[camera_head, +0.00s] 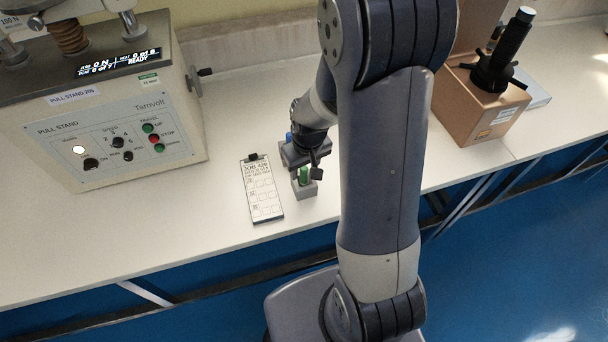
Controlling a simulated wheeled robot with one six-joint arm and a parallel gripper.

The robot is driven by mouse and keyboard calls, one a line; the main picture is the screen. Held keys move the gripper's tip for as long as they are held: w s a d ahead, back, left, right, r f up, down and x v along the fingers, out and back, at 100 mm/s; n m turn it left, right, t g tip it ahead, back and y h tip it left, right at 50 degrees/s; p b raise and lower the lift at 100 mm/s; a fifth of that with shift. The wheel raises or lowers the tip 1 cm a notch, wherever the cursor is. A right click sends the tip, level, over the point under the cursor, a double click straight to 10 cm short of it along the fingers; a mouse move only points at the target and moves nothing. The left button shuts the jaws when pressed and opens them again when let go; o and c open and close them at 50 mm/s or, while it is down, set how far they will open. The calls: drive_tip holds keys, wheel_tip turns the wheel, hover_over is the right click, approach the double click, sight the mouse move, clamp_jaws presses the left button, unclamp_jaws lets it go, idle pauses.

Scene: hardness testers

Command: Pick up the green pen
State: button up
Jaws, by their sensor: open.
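The green pen (304,175) stands upright in a small grey block holder (305,190) on the white bench. Only its short green top shows above the block. My gripper (317,172) is open and hangs right at the pen's top, pointing down. One dark finger shows just to the right of the pen; the other is hard to make out. I cannot tell whether the fingers touch the pen or stand around it.
A small clipboard (262,190) with a printed job sheet lies just left of the holder. A large pull stand machine (110,130) fills the bench's left. A cardboard box (465,105) with a black handled tool stands at the right. The bench's front edge is close to the holder.

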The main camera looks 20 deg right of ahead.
sight(304, 179)
drive_tip(key=shift+w+f, duration=0.15)
drive_tip(key=shift+f, duration=1.1)
drive_tip(key=shift+c, duration=0.4)
clamp_jaws()
